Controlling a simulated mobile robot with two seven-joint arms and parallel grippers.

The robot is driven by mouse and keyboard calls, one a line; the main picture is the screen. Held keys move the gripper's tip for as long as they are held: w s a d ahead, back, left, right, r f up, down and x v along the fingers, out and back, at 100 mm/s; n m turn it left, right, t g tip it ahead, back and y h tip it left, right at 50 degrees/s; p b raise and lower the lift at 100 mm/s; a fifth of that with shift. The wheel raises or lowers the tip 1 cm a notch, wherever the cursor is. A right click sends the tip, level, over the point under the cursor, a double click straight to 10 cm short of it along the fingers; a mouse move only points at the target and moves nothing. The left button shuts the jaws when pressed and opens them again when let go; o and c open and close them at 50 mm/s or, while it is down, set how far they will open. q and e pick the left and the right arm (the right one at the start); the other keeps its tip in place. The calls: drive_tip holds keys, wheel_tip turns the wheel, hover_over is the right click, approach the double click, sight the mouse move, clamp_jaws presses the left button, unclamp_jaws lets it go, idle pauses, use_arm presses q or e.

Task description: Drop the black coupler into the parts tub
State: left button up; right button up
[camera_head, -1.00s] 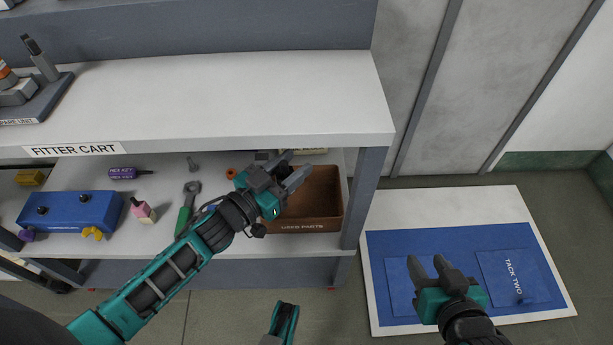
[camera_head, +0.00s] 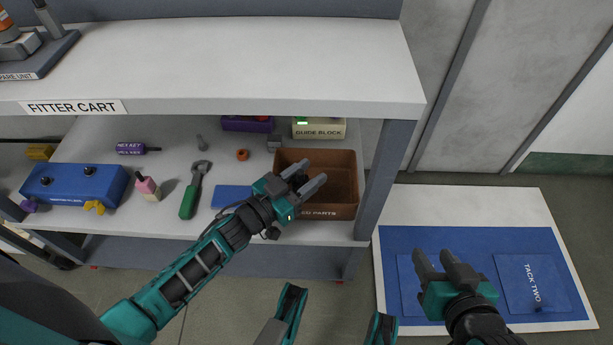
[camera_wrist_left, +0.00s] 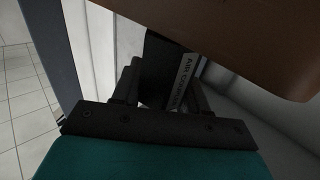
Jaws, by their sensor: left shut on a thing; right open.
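The black coupler (camera_head: 299,181) is between the fingers of my left gripper (camera_head: 308,178), which is shut on it. In the left wrist view the coupler (camera_wrist_left: 158,68) is dark with a white printed label, partly cut off. The parts tub (camera_head: 341,172) is a brown open box marked as used parts, on the lower shelf. In the head view my left gripper overlaps the tub's left and middle part; its height above it is hard to tell. The tub's brown wall (camera_wrist_left: 235,35) fills the wrist view's top right. My right gripper (camera_head: 443,264) is open and empty above the blue mat.
The cart's upper shelf (camera_head: 220,65) overhangs the lower one, and a grey post (camera_head: 383,180) stands right of the tub. A guide block box (camera_head: 319,130), a blue block (camera_head: 231,196), a green-handled wrench (camera_head: 190,198) and a blue case (camera_head: 73,185) share the shelf. The blue mat (camera_head: 440,238) lies right.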

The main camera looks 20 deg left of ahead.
use_arm(q)
drive_tip(key=shift+f, duration=0.15)
drive_tip(key=o, duration=1.2)
use_arm(e)
drive_tip(key=shift+d, duration=0.15)
use_arm(q)
drive_tip(key=shift+s+a+r, duration=0.15)
drive_tip(key=shift+s+r, duration=0.05)
drive_tip(key=p+v, duration=0.3)
drive_tip(key=v, duration=0.8)
drive_tip(key=s+d+r+n+g+y, duration=0.2)
drive_tip(key=d+r+n+g+y, duration=0.1)
drive_tip(key=d+g+y, duration=0.2)
drive_tip(key=shift+s+d+r+y, duration=0.2)
drive_tip(key=shift+s+r+y, duration=0.05)
drive_tip(key=shift+r+y, duration=0.1)
use_arm(e)
drive_tip(key=shift+s+d+r, duration=0.15)
drive_tip(key=shift+d+r, duration=0.2)
drive_tip(key=shift+r, duration=0.2)
